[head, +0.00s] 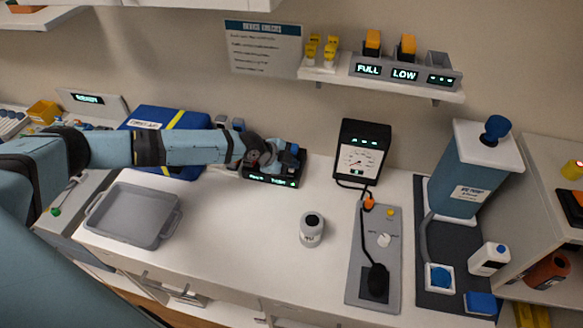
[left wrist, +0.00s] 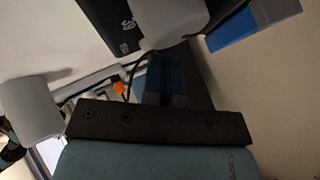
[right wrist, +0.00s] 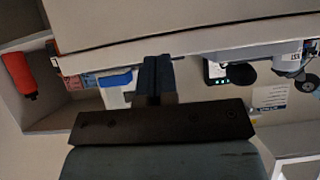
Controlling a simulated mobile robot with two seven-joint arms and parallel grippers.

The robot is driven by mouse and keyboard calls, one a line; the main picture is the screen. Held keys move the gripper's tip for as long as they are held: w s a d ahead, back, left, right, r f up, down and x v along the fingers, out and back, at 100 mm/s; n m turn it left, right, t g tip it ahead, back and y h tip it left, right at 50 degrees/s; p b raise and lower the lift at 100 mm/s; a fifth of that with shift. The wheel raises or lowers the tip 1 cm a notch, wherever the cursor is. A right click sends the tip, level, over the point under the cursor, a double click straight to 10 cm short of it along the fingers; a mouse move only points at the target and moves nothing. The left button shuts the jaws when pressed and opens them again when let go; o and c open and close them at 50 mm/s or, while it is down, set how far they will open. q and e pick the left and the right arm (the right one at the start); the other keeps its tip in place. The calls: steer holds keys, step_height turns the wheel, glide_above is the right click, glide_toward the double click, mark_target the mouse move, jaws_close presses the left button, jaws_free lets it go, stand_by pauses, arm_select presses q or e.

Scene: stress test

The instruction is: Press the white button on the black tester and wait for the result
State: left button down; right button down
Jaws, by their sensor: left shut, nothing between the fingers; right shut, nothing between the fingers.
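The black tester (head: 271,182) stands on the white counter below the wall shelf, with green lit text too small to read along its front. My left gripper (head: 268,155) is at its top in the head view, hiding much of it. The left wrist view shows my left gripper (left wrist: 160,66) shut and empty beside a pale rounded part (left wrist: 172,22) in front of a black surface with white lettering. I cannot tell whether that part is the white button or whether my fingers touch it. My right gripper (right wrist: 153,72) is shut and empty, below the counter edge.
A blue first-aid case (head: 190,122) and an empty grey tray (head: 130,212) are to the left. A black dial meter (head: 361,152), a cabled grey panel (head: 372,240) and a blue dispenser (head: 468,172) are to the right.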

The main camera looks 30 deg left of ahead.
mark_target(291, 170)
arm_select(q)
steer(key=shift+r+p, duration=0.4)
steer(key=shift+r, duration=0.4)
steer(key=shift+r, duration=0.1)
steer(key=shift+r+p, duration=1.7)
steer(key=shift+r, duration=0.75)
